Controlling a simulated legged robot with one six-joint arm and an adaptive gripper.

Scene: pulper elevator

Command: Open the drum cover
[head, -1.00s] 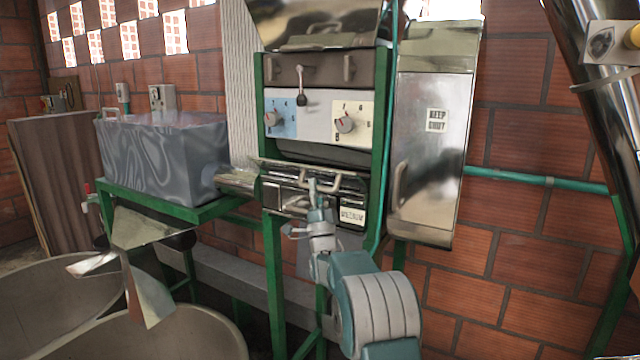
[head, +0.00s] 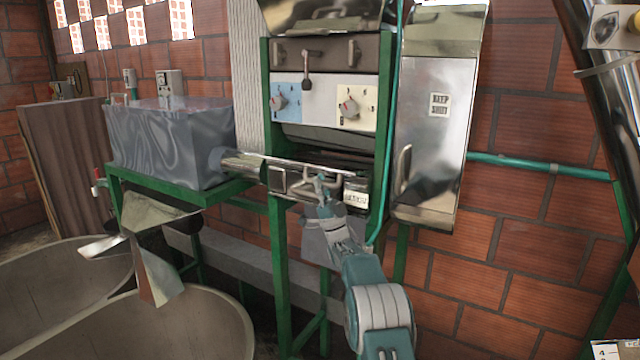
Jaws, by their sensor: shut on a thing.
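The drum cover (head: 278,181) is the metal panel low on the green-framed machine, with a bar handle and a small lettered label (head: 356,194) at its right. My gripper (head: 321,184) is at the handle in the middle of the cover and is shut on it. The fingers are small here and partly blend with the handle. A dark gap (head: 340,158) shows above the cover, below the panel with the dials. The arm reaches up to the cover from below right, hiding part of the area under it.
Two dials (head: 349,107) and a lever (head: 306,84) sit above the cover. A metal cabinet (head: 430,130) stands close on the right. A grey metal box (head: 165,145) rests on the green frame at left, with round tubs (head: 190,325) below. A green pipe (head: 510,162) crosses the brick wall.

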